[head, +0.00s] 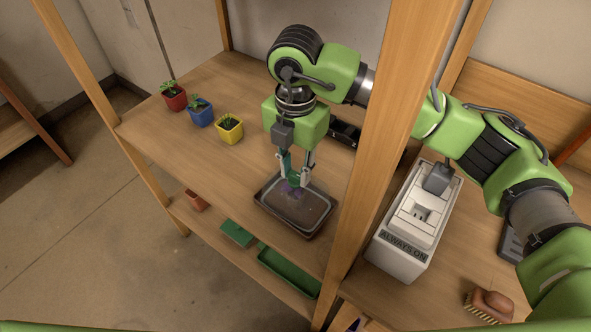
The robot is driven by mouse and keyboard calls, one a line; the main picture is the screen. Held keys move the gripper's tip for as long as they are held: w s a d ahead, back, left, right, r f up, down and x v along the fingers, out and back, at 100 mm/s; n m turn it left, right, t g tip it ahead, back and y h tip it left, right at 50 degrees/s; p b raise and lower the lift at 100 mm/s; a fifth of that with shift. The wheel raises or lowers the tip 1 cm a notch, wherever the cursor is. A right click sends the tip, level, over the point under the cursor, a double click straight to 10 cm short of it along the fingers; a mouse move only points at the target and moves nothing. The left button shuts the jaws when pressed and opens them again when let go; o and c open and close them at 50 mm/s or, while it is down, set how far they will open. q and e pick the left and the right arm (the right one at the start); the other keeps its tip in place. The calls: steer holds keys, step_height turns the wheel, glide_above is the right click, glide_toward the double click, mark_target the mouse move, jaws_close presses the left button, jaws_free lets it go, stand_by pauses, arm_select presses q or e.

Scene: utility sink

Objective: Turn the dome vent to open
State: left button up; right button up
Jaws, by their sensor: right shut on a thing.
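A dark seed tray (316,229) with a pale rim and what looks like a clear dome sits on the wooden shelf in the head view. My right gripper (293,180) points down over the tray's back left part. Its fingers are shut on the dome vent, a small part with green and purple colour showing at the fingertips. The fingers hide most of the vent, so I cannot tell how far it is turned. My left gripper is not in view.
Red (174,97), blue (200,112) and yellow (229,128) plant pots stand to the left of the tray. A wooden post (385,130) rises close to my right arm. A white box (408,226) labelled "ALWAYS ON" and a brush (488,306) are at the right. Green trays (287,272) lie below.

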mark_target(296, 174)
steer(key=shift+m, duration=0.4)
steer(key=o, duration=1.1)
steer(key=shift+o, duration=0.2)
step_height(296, 174, up, 12)
